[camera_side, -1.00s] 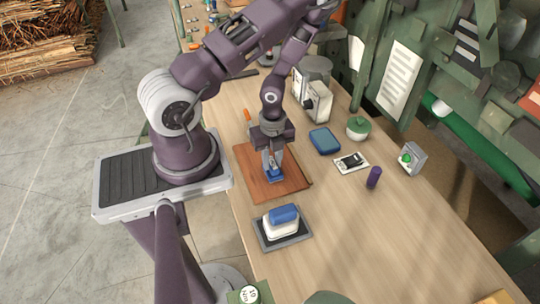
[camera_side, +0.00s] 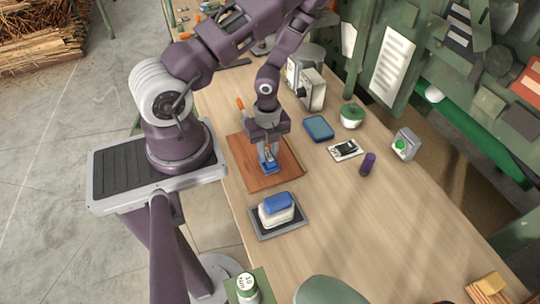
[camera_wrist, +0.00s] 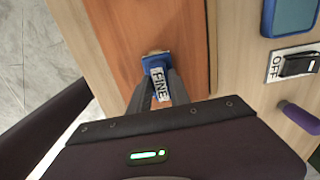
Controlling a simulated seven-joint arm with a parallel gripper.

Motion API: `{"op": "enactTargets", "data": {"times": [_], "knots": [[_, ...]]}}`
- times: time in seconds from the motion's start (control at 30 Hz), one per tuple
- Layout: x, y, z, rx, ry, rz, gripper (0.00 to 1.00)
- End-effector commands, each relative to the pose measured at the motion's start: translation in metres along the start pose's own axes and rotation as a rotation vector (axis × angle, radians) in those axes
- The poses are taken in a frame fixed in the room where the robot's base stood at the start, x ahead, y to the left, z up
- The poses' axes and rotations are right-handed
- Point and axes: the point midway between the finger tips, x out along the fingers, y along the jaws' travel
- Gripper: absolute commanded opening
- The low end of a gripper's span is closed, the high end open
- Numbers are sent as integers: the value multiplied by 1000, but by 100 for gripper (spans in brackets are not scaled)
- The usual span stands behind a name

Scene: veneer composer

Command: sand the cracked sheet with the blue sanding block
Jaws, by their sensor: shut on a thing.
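The reddish-brown wood sheet (camera_side: 246,150) lies flat on the bench in front of my base. My gripper (camera_side: 268,163) points down over it, shut on the blue sanding block (camera_side: 271,170). The block is low at the sheet, right of its middle in the side view; contact underneath cannot be seen for sure. In the wrist view the blue block (camera_wrist: 154,61) sits between the fingertips (camera_wrist: 158,80), with a white "FINE" label facing the camera. A small tan patch shows at its far edge. I cannot make out a crack; the gripper hides part of the sheet.
A white block with a blue top (camera_side: 278,205) sits on a dark tray (camera_side: 262,230) near the sheet. A blue case (camera_side: 318,128), an OFF switch (camera_side: 346,150), a purple cylinder (camera_side: 367,164) and a green-button box (camera_side: 404,145) stand to the right. The bench's right foreground is largely clear.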

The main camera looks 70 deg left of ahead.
Motion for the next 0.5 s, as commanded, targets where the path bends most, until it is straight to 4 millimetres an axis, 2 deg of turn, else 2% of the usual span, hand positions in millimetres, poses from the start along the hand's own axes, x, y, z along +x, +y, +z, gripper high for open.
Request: {"op": "enactTargets", "data": {"times": [0.5], "knots": [[1,0,44,-5,-4,0,0]]}}
